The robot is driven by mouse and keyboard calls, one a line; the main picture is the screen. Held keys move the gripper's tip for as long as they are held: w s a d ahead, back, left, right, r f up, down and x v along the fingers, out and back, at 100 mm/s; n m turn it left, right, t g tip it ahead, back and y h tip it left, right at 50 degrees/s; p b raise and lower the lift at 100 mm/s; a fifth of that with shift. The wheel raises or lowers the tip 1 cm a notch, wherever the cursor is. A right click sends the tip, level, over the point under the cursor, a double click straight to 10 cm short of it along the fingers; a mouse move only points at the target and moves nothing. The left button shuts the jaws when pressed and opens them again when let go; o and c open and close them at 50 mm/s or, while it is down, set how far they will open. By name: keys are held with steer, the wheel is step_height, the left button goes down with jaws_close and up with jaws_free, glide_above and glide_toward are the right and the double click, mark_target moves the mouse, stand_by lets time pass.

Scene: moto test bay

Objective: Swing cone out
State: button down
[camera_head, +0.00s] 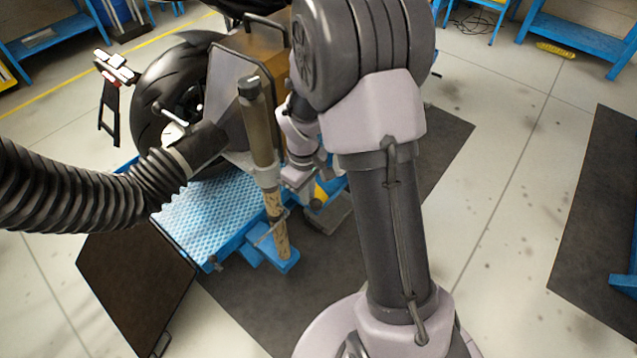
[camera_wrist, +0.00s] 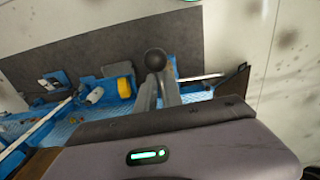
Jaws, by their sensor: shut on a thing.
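A thick black corrugated hose (camera_head: 90,190) comes in from the left and ends in a dark nozzle (camera_head: 203,147), likely the cone, beside the motorcycle's rear wheel (camera_head: 170,85). A brown post (camera_head: 258,130) with a black cap stands in front of the nozzle's right side, held in a pale collar. In the wrist view my gripper (camera_wrist: 157,76) has its two grey fingers close together at a black ball knob (camera_wrist: 155,59), shut on it. In the head view my wrist is right of the post; the fingertips are hidden there. The cone cannot be made out in the wrist view.
A blue tread-plate platform (camera_head: 205,210) lies under the wheel, with a dark brown panel (camera_head: 135,275) at its left. Blue benches (camera_head: 575,35) stand at the back. A dark floor mat (camera_head: 600,220) lies on the right, with bare floor between.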

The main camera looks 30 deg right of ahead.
steer(key=a+m+b, duration=0.2)
steer(key=a+m, duration=0.8)
steer(key=a, duration=0.2)
steer(key=shift+a, duration=0.3)
steer(key=shift+f+m, duration=0.1)
steer(key=shift+m, duration=0.2)
steer(key=c, duration=1.5)
jaws_free()
step_height(320, 180, up, 18)
steer(key=p, duration=0.6)
steer(key=shift+w+a+f+p, duration=0.15)
steer(key=shift+a+f+p, duration=0.05)
steer(key=shift+a+p, duration=0.1)
